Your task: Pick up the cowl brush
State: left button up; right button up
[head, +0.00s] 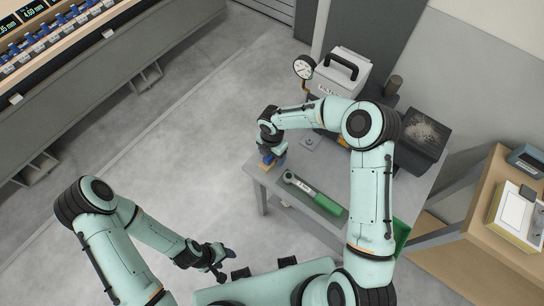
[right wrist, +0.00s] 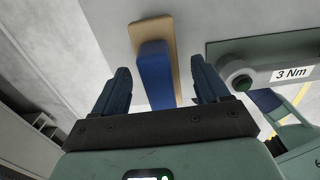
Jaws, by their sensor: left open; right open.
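What looks like the cowl brush, a blue block on a tan base, shows in the right wrist view (right wrist: 155,72). It sits on a grey trolley top (head: 290,172), near the left corner in the head view (head: 265,166). My right gripper (head: 271,155) is open over it. In the right wrist view its two dark fingers (right wrist: 162,88) stand either side of the blue part, with gaps visible. The gripper hides part of the brush in the head view. My left gripper (head: 224,262) is open and empty, low in the picture, away from the trolley.
A green-handled tool (head: 318,196) lies on the trolley beside the brush. A white case with a black handle (head: 338,75), a dial gauge (head: 304,67) and a dark box (head: 421,137) stand behind. A wooden shelf (head: 480,230) is at right. Floor at left is clear.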

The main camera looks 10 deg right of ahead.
jog(key=shift+f, duration=0.2)
jog(key=c, duration=1.3)
jog(key=shift+r, duration=0.1)
pick_arm(q)
jog(key=shift+w+r+p, duration=0.9)
jog(key=shift+w+r, duration=0.15)
jog(key=shift+r, duration=0.15)
pick_arm(e)
notch_tip(320, 180, up, 20)
jog(key=shift+f, duration=0.1)
